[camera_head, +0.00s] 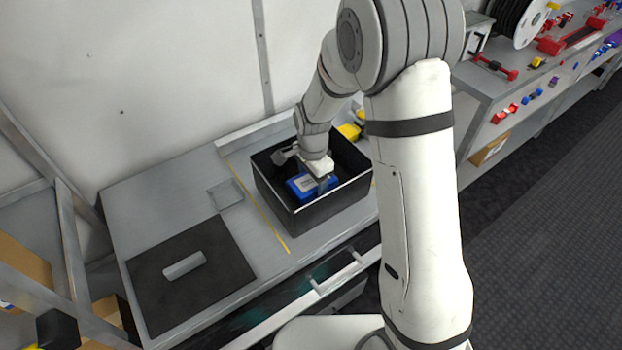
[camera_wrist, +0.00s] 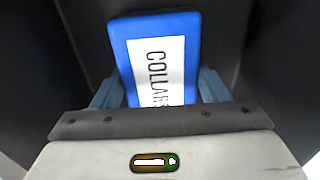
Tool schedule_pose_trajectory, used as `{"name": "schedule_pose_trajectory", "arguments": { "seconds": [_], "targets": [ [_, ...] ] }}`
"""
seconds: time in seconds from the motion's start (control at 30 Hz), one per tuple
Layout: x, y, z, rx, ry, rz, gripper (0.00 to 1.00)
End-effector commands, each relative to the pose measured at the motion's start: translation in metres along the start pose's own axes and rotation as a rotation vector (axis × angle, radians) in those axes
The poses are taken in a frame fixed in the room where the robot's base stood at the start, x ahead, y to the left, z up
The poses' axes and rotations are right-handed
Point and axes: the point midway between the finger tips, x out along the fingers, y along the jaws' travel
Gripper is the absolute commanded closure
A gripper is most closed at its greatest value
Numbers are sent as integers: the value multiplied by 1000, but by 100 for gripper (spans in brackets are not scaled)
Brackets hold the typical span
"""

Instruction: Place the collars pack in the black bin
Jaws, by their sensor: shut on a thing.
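The collars pack (camera_wrist: 157,60) is a blue block with a white label reading "COLLAR", its end cut off by my gripper in the wrist view. In the head view the collars pack (camera_head: 303,187) is inside the black bin (camera_head: 323,212), below its rim. The bin's dark walls (camera_wrist: 35,75) surround the pack in the wrist view. My gripper (camera_head: 318,180) reaches down into the bin and is shut on the pack. Its fingers (camera_wrist: 158,92) sit on both sides of the pack. Whether the pack touches the bin floor cannot be told.
A black mat (camera_head: 215,285) with a light grey block (camera_head: 184,264) lies left of the bin. A small grey square tray (camera_head: 225,194) is nearer the bin. A yellow object (camera_head: 350,131) is behind the bin. A shelf with red and blue parts (camera_head: 553,46) is at upper right.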

Motion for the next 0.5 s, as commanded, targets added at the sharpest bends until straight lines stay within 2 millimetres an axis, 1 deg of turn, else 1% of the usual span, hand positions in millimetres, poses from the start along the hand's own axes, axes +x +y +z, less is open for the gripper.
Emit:
{"name": "schedule_pose_trajectory", "arguments": {
  "seconds": [0.03, 0.3, 0.5],
  "targets": [
    [2, 0, 0, 0, 0, 0, 31],
    [1, 0, 0, -1, 0, 0, 10],
    [1, 0, 1, -1, 0, 0, 10]
  ]
}}
